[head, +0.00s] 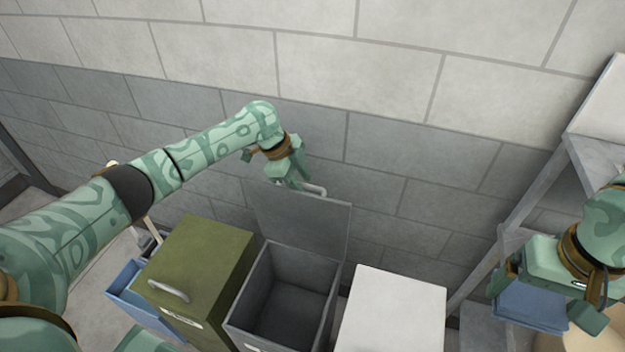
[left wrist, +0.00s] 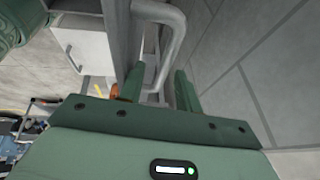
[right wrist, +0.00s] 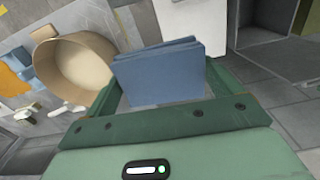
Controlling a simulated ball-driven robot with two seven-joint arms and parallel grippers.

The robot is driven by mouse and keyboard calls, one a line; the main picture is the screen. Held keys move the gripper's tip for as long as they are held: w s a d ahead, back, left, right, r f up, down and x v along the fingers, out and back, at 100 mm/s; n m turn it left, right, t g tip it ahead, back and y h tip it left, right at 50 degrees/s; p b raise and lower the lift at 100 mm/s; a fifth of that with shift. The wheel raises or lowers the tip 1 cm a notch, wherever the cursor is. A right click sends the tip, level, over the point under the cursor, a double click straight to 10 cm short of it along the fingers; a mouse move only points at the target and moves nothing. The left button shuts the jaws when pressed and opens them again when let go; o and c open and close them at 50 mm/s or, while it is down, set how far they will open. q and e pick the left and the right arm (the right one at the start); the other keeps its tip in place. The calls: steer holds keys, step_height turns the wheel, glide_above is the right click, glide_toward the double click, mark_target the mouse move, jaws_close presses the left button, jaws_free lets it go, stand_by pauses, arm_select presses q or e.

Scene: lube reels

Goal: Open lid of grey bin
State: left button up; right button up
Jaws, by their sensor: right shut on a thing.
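The grey bin (head: 285,300) stands open-topped, with its dark, empty-looking inside in view. Its lid (head: 305,220) is raised nearly upright at the back, near the wall. My left gripper (head: 299,183) is at the lid's upper edge beside the grey handle (head: 316,188). In the left wrist view the fingers (left wrist: 158,90) are apart and the bent handle (left wrist: 174,45) is just in front of and partly between them. My right gripper (head: 545,298) is at the far right, shut on a flat blue object (right wrist: 160,72), away from the bin.
A green bin (head: 205,255) with a closed lid stands left of the grey bin, and a white bin (head: 395,305) stands right of it. A blue container (head: 125,285) is further left. A grey shelf (head: 520,215) is at the right, and a block wall runs behind.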

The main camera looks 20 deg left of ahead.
arm_select(q)
steer(key=shift+r, duration=0.1)
arm_select(e)
step_height(320, 180, up, 2)
steer(key=shift+r+p, duration=0.15)
steer(key=shift+p, duration=0.9)
arm_select(q)
steer(key=v, duration=1.2)
steer(key=shift+a, duration=0.15)
arm_select(e)
steer(key=shift+s+a, duration=0.1)
